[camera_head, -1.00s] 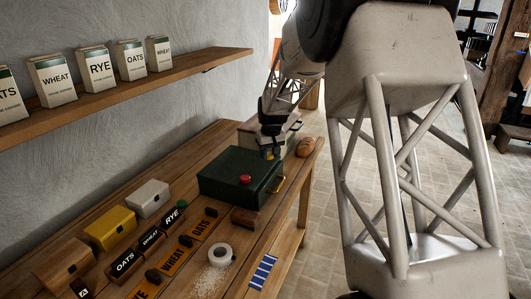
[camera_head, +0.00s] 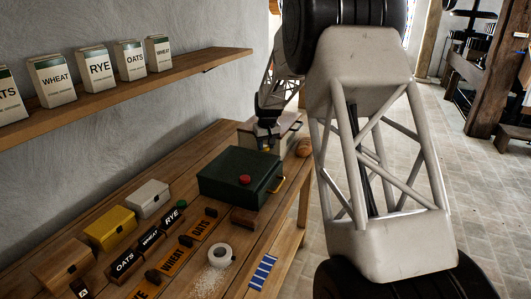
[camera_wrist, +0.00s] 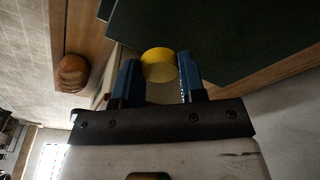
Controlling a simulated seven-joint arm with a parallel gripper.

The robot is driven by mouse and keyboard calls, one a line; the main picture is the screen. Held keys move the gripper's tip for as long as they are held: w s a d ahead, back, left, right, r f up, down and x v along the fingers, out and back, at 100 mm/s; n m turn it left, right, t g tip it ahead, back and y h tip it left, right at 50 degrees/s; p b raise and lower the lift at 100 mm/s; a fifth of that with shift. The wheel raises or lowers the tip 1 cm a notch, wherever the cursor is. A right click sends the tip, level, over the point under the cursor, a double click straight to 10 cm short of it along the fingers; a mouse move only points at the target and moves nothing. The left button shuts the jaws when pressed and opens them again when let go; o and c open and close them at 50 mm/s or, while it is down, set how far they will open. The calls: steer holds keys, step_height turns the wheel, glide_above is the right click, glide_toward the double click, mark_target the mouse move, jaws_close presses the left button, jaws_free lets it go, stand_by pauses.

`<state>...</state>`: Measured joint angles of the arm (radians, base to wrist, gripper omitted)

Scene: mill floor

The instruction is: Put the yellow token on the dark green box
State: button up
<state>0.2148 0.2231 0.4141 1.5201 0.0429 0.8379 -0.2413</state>
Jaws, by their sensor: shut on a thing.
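In the head view, my gripper (camera_head: 266,145) is at the far side of the box, and the token there is mostly hidden.
Grey, yellow and wooden boxes stand at the left: white box (camera_head: 148,198), yellow box (camera_head: 110,227), wooden box (camera_head: 63,262). Labelled blocks and a tape roll (camera_head: 220,254) lie in front. A pale box (camera_head: 288,130) and bread (camera_head: 304,147) are behind.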

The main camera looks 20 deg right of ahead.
mark_target(266, 146)
steer(key=shift+f, duration=1.75)
steer(key=shift+f, duration=0.1)
steer(key=o, duration=0.9)
steer(key=r, duration=0.4)
steer(key=s+r, duration=0.1)
steer(key=r, duration=0.3)
steer(key=s+r, duration=0.1)
steer(key=r, duration=0.3)
